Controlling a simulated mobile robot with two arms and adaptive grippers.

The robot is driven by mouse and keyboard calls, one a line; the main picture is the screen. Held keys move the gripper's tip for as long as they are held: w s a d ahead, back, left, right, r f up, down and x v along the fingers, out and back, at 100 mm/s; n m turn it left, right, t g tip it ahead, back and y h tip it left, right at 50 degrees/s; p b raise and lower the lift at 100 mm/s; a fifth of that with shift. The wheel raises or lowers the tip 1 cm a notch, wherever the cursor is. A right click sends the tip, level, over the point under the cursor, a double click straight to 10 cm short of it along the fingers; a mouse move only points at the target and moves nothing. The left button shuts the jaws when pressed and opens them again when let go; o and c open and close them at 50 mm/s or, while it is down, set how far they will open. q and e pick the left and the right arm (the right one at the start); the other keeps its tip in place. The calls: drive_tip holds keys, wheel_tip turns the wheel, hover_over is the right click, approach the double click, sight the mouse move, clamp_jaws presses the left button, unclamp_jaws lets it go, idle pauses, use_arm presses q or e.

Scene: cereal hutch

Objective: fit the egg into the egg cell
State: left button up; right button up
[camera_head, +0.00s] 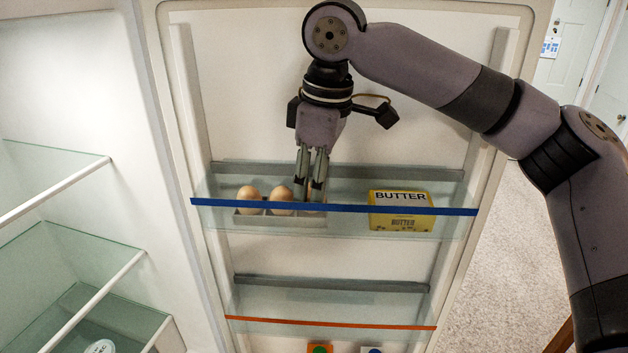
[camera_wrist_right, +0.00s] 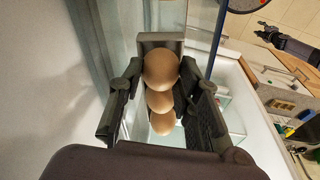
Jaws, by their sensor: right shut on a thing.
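My right gripper (camera_head: 312,196) points down over the right end of a small egg tray (camera_head: 250,219) on the upper door shelf. It is shut on an egg (camera_wrist_right: 160,70), which shows between the fingers in the wrist view. Two other brown eggs, a left one (camera_head: 248,196) and a middle one (camera_head: 281,196), sit in the tray beside the gripper. A dark shape that looks like my left gripper (camera_wrist_right: 268,33) is small in the wrist view.
A yellow butter box (camera_head: 402,211) stands right of the gripper on the same shelf. A blue-edged front rail (camera_head: 350,209) runs before the tray. A lower door shelf (camera_head: 330,323) has an orange edge. Glass fridge shelves (camera_head: 60,250) lie at left.

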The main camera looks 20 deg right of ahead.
drive_tip(key=shift+f, duration=0.4)
idle(0.8)
drive_tip(key=o, duration=0.9)
drive_tip(key=shift+w, duration=0.1)
drive_tip(key=r, duration=0.4)
drive_tip(key=s+r, duration=0.1)
drive_tip(key=r, duration=0.3)
drive_tip(key=d+r, duration=0.1)
drive_tip(key=r, duration=0.3)
drive_tip(key=shift+s, duration=0.2)
drive_tip(key=shift+f, duration=0.15)
